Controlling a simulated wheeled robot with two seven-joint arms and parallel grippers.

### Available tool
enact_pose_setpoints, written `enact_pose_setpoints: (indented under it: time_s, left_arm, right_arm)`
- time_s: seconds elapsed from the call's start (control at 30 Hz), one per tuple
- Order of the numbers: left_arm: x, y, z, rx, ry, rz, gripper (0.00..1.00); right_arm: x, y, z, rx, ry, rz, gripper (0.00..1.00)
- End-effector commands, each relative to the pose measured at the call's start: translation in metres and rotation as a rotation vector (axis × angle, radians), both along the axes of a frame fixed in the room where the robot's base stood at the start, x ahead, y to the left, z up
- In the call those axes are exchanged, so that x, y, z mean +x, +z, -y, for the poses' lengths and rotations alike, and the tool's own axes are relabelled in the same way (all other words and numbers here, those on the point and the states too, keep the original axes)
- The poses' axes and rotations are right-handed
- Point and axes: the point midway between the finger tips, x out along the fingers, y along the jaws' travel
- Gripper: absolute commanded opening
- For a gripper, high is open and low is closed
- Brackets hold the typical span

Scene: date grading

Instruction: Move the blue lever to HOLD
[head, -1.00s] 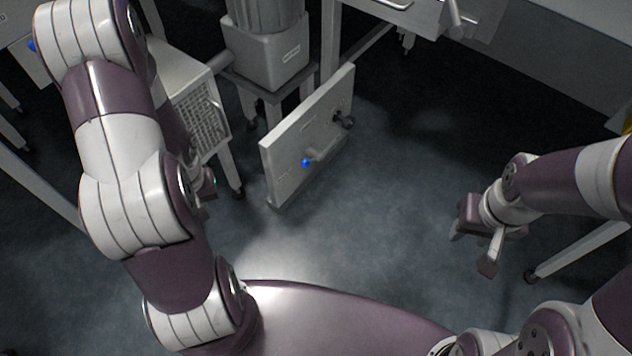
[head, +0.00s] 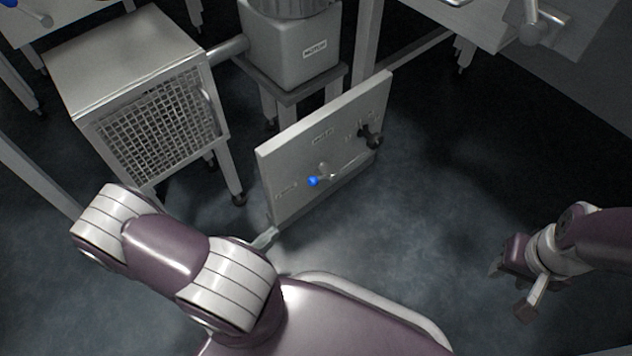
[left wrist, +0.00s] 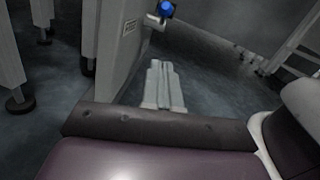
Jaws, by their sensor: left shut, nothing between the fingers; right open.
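The blue lever (head: 314,181) sits on the front face of an upright grey panel (head: 345,112). Its blue knob points left and slightly down, towards a small label whose words I cannot read. In the left wrist view the blue knob (left wrist: 166,8) shows at the top, beside the panel's edge (left wrist: 118,48). My left gripper (head: 265,237) is shut and empty, low in front of the panel's near left corner, apart from the lever. Its closed fingers (left wrist: 162,75) point towards the panel side. My right gripper (head: 509,290) is open and empty, far to the right.
A dark knob (head: 370,136) is on the panel's right part. A mesh-fronted cabinet (head: 115,55) stands left, and a labelled motor box (head: 295,50) behind the panel. Another blue-tipped lever (head: 10,3) is at the far top left. The floor right of the panel is clear.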

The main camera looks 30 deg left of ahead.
Motion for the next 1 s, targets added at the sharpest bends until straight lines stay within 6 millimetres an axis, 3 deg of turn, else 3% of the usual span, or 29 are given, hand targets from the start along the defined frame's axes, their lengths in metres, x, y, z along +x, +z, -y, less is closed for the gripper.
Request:
enact_pose_setpoints:
  time_s: [0.17, 0.53, 0.73, 1.0]
  left_arm:
    - [0.024, -0.003, 0.009, 0.001, -0.011, -0.002, 0.0]
    - [0.097, 0.002, 0.027, 0.007, -0.009, 0.0, 0.0]
    - [0.115, 0.026, 0.027, 0.006, -0.003, -0.001, 0.0]
    - [0.121, 0.035, 0.027, 0.004, 0.0, -0.003, 0.0]
  right_arm:
    - [0.0, -0.014, 0.0, 0.0, 0.0, -0.001, 0.43]
    - [0.0, -0.046, 0.0, 0.0, 0.0, -0.001, 0.43]
    - [0.0, -0.055, 0.0, 0.0, 0.0, -0.001, 0.43]
    - [0.0, -0.055, 0.0, 0.0, 0.0, -0.001, 0.43]
